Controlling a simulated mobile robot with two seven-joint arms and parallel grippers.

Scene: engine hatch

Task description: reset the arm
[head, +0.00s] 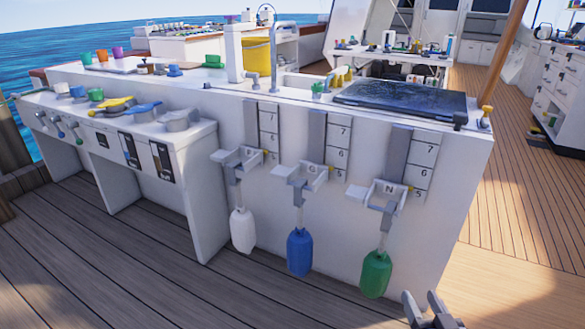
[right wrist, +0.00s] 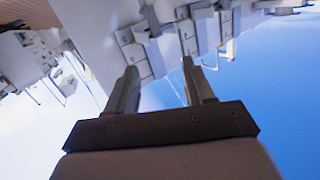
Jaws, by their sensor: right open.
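My right gripper (head: 428,309) shows at the bottom edge of the head view, right of centre, with its two fingers apart. It also shows in the right wrist view (right wrist: 158,85), open with nothing between its fingers. It is in front of the white counter (head: 330,225), below and right of the green hanging handle (head: 376,274), and apart from it. My left gripper is not in the head view.
A blue handle (head: 300,252) and a white handle (head: 242,230) hang from brackets on the counter front. A dark panel (head: 400,98) lies on the counter top. Wooden deck (head: 525,225) is clear at the right.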

